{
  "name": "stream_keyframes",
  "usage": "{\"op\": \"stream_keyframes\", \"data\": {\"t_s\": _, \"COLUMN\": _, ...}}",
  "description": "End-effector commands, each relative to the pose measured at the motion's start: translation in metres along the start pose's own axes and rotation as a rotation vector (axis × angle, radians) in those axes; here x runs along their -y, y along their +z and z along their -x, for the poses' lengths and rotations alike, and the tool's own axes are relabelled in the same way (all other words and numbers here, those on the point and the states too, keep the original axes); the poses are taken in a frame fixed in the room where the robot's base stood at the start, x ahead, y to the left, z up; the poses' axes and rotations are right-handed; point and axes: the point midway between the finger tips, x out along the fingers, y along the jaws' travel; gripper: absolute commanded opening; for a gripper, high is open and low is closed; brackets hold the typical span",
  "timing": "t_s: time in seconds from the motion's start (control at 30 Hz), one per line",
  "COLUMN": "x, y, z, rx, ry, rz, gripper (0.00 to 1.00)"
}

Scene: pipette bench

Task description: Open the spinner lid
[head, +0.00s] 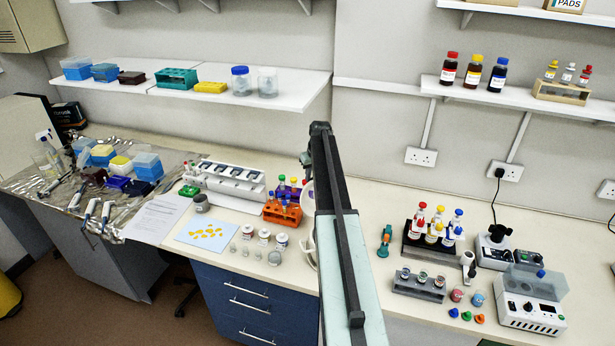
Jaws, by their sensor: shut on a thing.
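The spinner is probably the white box (530,318) with dark front controls at the right end of the bench. Its lid (522,283) is grey and see-through, with a small blue knob (541,273) on it. The lid lies over the upper and back part of the box. I cannot tell from here whether it is fully down or partly raised. My arm rises through the middle of the head view, well to the left of the spinner. My gripper's fingers do not show; the arm may hide them.
Small coloured caps (466,316) and pots lie just left of the spinner. A grey tube rack (419,285) and a black bottle rack (432,240) stand farther left. A black-topped device (495,248) stands behind it. A shelf (520,97) overhangs the back.

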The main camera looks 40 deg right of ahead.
Motion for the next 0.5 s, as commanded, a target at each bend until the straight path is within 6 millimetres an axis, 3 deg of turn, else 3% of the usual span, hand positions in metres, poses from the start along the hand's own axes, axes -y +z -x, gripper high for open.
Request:
{"op": "stream_keyframes", "data": {"t_s": 0.47, "x": 0.018, "y": -0.001, "z": -0.004, "rx": 0.012, "ry": -0.004, "rz": 0.022, "gripper": 0.00}}
{"op": "stream_keyframes", "data": {"t_s": 0.5, "x": 0.019, "y": -0.001, "z": -0.005, "rx": 0.011, "ry": -0.004, "rz": 0.023, "gripper": 0.30}}
